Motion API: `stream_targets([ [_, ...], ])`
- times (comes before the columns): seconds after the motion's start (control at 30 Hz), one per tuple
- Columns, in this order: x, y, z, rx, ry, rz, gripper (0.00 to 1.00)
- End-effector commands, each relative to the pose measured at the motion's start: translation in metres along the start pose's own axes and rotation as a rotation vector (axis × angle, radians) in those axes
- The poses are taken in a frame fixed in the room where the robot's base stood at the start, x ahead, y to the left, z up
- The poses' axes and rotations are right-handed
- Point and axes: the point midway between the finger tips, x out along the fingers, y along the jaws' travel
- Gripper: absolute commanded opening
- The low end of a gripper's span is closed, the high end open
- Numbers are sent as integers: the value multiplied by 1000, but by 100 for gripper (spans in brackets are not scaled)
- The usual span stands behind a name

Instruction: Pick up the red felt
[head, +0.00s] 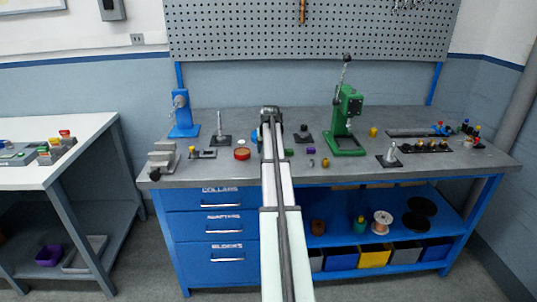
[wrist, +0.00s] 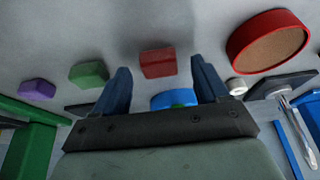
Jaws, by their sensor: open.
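A small red block (wrist: 158,62), which I take to be the red felt, lies on the grey bench in the wrist view. It appears between and just beyond the fingertips of my gripper (wrist: 160,68). The fingers are apart with nothing between them, and I cannot tell the height above the bench. In the head view my arm hides the red block and my fingers. A similar green block (wrist: 88,72) and a purple block (wrist: 37,89) lie to its left in the wrist view.
A round red tray (wrist: 268,42) with a tan inside lies to the right in the wrist view; it also shows in the head view (head: 242,153). A blue round thing (wrist: 172,99) is partly hidden behind my gripper. A green press (head: 346,120) stands right of my arm.

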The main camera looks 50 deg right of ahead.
Motion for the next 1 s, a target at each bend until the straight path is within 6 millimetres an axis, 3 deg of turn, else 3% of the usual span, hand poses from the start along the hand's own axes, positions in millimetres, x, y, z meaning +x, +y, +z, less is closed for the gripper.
stream_targets([
  [0.3,7,0,0,0,0,0,72],
  [0.9,7,0,0,0,0,0,15],
  [1.0,7,0,0,0,0,0,14],
])
